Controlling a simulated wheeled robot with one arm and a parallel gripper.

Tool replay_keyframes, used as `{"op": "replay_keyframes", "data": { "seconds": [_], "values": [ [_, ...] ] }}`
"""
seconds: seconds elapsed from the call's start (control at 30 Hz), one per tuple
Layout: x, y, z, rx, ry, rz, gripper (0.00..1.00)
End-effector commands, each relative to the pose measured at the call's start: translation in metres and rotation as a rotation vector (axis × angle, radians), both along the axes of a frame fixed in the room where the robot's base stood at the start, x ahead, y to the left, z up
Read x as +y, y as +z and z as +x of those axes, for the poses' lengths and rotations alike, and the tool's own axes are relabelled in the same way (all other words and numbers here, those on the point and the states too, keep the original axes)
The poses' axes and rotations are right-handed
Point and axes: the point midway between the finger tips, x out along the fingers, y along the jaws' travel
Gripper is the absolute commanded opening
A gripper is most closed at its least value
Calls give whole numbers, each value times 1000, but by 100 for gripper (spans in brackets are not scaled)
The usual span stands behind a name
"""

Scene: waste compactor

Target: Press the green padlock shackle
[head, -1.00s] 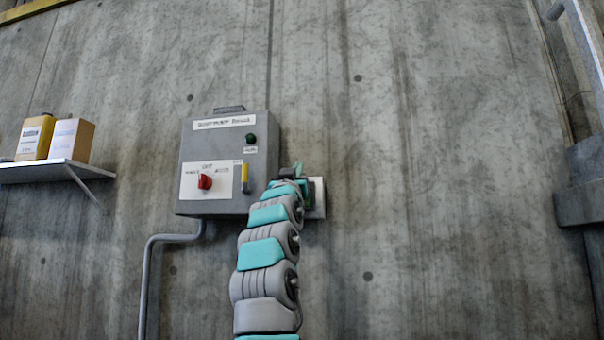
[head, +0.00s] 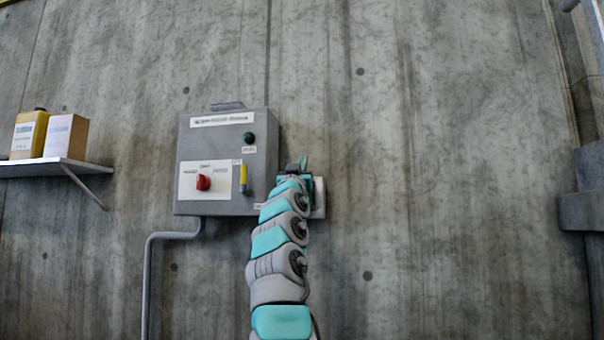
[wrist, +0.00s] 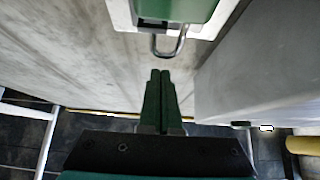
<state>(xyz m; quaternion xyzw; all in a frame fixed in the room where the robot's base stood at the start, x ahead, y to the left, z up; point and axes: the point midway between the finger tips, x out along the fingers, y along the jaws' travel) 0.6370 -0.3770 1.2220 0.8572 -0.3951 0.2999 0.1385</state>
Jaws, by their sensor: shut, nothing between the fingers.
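The green padlock (wrist: 190,8) is at the top of the wrist view, in front of a white plate. Its silver U-shaped shackle (wrist: 168,50) points toward my gripper (wrist: 160,73). The gripper's two dark green fingers are together and empty. Their tips are just below the shackle in the picture, with a small gap showing between them. In the head view my arm hides most of the padlock. Part of the white plate (head: 319,198) shows beside the arm's end, right of the control box.
The grey control box (head: 218,140) on the concrete wall has a red knob (head: 203,182), a green button (head: 249,138) and a yellow handle (head: 243,177). Its side (wrist: 245,70) stands close on the right in the wrist view. A shelf (head: 50,166) with containers is at far left.

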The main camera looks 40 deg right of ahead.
Motion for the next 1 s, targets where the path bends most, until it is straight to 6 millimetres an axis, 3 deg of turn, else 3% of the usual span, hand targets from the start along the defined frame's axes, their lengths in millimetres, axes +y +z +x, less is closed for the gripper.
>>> {"op": "replay_keyframes", "data": {
  "seconds": [0.03, 0.27, 0.77, 1.0],
  "values": [
    [0, -10, 0, 0, 0, 0, 0],
    [0, -25, 0, -1, 0, -1, 0],
    [0, -27, -1, -1, 0, -1, 0],
    [0, -49, -1, -3, 0, 0, 0]
  ]
}}
